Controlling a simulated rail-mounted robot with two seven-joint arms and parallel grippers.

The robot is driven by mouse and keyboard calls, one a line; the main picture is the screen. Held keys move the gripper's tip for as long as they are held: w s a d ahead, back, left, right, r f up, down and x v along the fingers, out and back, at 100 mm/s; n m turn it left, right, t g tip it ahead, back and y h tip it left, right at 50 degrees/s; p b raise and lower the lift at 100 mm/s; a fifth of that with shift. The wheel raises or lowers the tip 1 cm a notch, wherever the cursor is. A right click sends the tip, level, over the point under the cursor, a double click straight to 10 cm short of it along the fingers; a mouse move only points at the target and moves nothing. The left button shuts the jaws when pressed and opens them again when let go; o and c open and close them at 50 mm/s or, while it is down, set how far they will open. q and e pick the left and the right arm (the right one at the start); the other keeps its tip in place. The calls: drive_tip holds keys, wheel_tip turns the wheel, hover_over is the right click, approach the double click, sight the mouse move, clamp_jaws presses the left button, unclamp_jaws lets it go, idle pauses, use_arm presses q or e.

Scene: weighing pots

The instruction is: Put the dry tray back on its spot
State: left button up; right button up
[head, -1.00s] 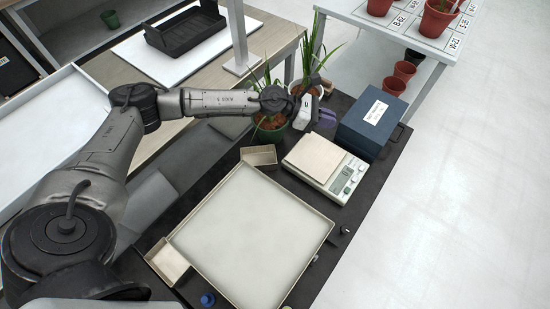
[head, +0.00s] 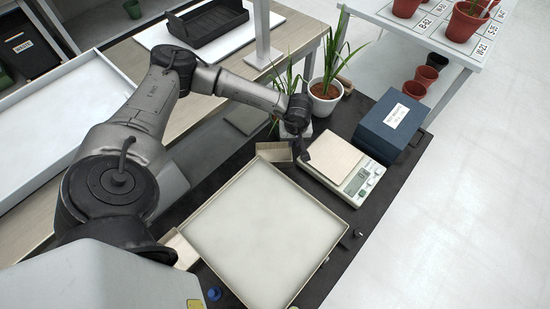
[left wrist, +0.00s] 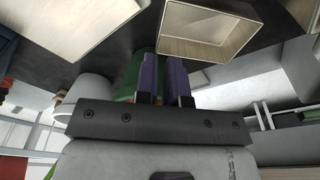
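Which tray is the dry tray is not marked. A black tray (head: 207,22) sits on a white mat on the back table. A large shallow pale tray (head: 268,228) lies flat on the dark bench. My left gripper (head: 303,152) is over the bench, between a small beige box and the scale; its fingertips are mostly hidden in the head view. My right gripper is not in view.
The scale (head: 357,188) and a blue box (head: 388,130) stand right of my gripper. A plant in a white pot (head: 325,100) stands behind it; a green pot (left wrist: 130,78) shows beside the fingers. Another pale box (head: 180,248) sits left of the large tray.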

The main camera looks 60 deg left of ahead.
sight(279, 154)
use_arm(q)
drive_tip(key=f, duration=0.1)
drive_tip(key=f+b, duration=0.1)
drive_tip(key=f, duration=0.2)
drive_tip(key=shift+w+a+f, duration=0.1)
drive_tip(key=shift+a, duration=0.15)
drive_tip(key=f+b, duration=0.2)
drive_tip(key=f, duration=0.1)
drive_tip(key=f+b, duration=0.1)
drive_tip(key=f, duration=0.1)
drive_tip(key=shift+a+f+b, duration=0.1)
drive_tip(key=shift+a+b, duration=0.3)
drive_tip(key=shift+w, duration=0.1)
clamp_jaws()
